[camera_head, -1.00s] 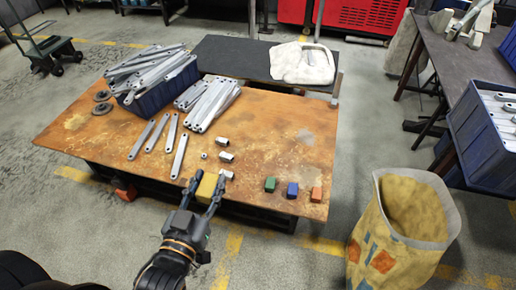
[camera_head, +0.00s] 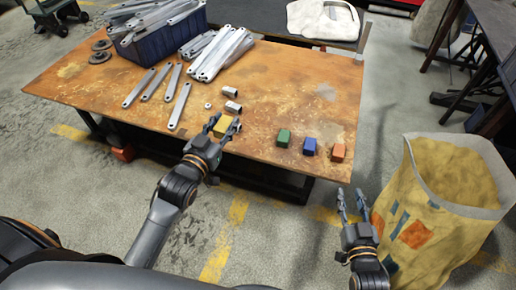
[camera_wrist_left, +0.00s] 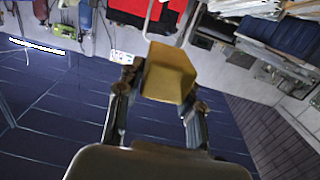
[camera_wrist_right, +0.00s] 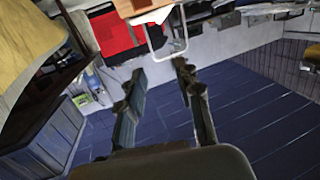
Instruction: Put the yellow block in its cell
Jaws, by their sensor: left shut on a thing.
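The yellow block (camera_head: 222,126) is held between the fingers of my left gripper (camera_head: 221,123), at the front edge of the rusty table (camera_head: 280,85). In the left wrist view the block (camera_wrist_left: 168,72) sits between the fingertips of the left gripper (camera_wrist_left: 160,85). Whether it touches the table is unclear. My right gripper (camera_head: 350,200) is open and empty in front of the table, left of the yellow bag. The right wrist view shows nothing between the right gripper's fingers (camera_wrist_right: 155,85). I cannot make out a cell for the block in any view.
Green (camera_head: 283,138), blue (camera_head: 310,146) and orange (camera_head: 338,152) blocks stand in a row near the table's right front. Metal bars (camera_head: 180,106), small metal pieces (camera_head: 232,107) and a blue crate (camera_head: 165,40) lie further left and back. The yellow bag (camera_head: 425,235) stands right.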

